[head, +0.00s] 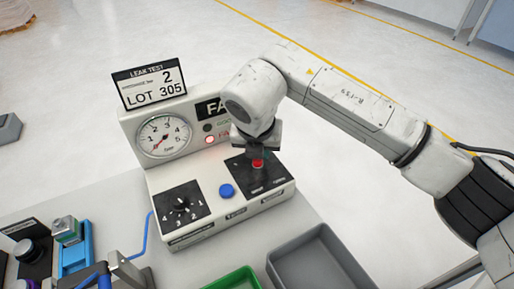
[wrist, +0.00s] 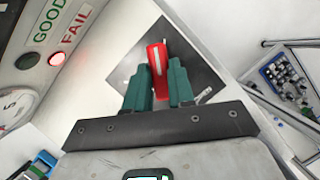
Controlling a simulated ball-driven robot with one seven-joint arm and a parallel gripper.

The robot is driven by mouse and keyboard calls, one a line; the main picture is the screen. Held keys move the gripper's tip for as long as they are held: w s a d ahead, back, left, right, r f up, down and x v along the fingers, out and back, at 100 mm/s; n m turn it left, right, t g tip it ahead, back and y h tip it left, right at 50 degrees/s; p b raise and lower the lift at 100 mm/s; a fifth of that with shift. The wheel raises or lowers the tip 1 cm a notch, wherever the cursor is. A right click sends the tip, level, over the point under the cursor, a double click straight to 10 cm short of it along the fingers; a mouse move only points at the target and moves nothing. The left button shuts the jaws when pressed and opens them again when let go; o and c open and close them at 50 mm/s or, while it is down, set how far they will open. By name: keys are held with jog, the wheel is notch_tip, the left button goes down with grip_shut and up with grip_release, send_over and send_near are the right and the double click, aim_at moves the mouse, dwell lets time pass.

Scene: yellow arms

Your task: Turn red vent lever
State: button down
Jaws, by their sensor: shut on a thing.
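The red vent lever (wrist: 156,62) stands on a black plate (wrist: 200,62) of the leak test box. In the head view only a small red part of the lever (head: 258,164) shows below my gripper (head: 258,152), at the right end of the box's top. In the wrist view the green fingers of my gripper (wrist: 164,84) are on either side of the lever and shut on it. The lever's far end sticks out past the fingertips. The plate's lettering is partly hidden by my gripper.
The box has a gauge (head: 164,137), a black selector knob (head: 180,205) and a blue button (head: 227,190). The red FAIL lamp (wrist: 57,58) is lit. A grey tray (head: 318,262) and a green tray (head: 236,280) stand in front. A sign (head: 149,83) rises behind the gauge.

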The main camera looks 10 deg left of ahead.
jog(key=shift+d+m+h, duration=0.15)
jog(key=shift+m+h, duration=0.25)
jog(key=shift+m, duration=0.5)
jog(key=c, duration=1)
grip_release()
jog(key=shift+o, duration=0.2)
jog(key=b+v, duration=0.1)
jog(key=v, duration=0.9)
jog(key=shift+r, duration=0.4)
